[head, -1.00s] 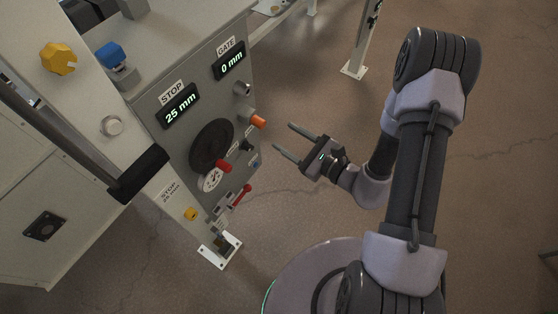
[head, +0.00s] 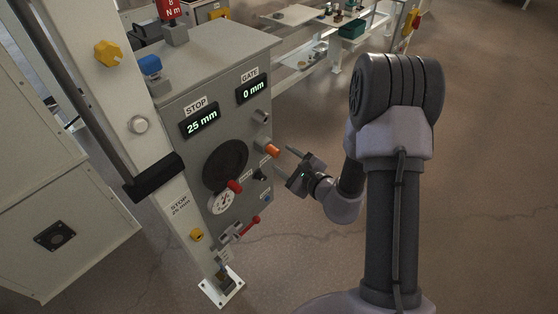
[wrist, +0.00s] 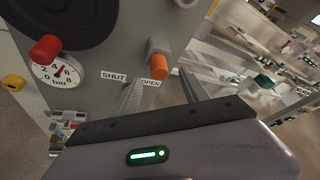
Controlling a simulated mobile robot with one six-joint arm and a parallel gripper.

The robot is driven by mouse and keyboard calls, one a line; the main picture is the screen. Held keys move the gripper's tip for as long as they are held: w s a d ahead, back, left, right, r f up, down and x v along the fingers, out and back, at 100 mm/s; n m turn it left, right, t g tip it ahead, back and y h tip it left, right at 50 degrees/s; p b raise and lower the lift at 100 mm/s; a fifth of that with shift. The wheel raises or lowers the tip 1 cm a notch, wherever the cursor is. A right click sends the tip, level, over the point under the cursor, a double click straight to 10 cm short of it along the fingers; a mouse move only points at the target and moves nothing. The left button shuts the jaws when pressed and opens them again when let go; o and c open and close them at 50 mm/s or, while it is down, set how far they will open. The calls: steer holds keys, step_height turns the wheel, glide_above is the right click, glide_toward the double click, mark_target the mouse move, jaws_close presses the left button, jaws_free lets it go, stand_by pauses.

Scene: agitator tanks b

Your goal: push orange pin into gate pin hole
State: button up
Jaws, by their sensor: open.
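The orange pin (head: 267,149) sticks out of a grey fitting on the side of the grey cabinet, below the GATE display (head: 252,86) reading 0 mm. In the wrist view the orange pin (wrist: 159,66) shows with the grey fitting (wrist: 157,47) behind it. My gripper (head: 283,160) is open and empty, just right of the pin, fingers pointing toward the panel. In the wrist view my gripper (wrist: 161,76) has its fingertips to either side of the pin's line, apparently short of it. I cannot make out the gate pin hole itself.
A black handwheel (head: 225,164) with a red knob and a pressure gauge (head: 222,202) are left of the pin. A red lever (head: 252,223) sits lower down. A STOP display (head: 200,121) reads 25 mm. Open floor lies to the right.

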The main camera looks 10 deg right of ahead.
mark_target(277, 154)
steer(key=x, duration=0.4)
steer(key=shift+b, duration=0.3)
jaws_close()
steer(key=c, duration=0.7)
jaws_free()
jaws_close()
steer(key=shift+s+d, duration=0.25)
steer(key=shift+s, duration=0.1)
steer(key=shift+s+d, duration=0.1)
steer(key=shift+s, duration=0.1)
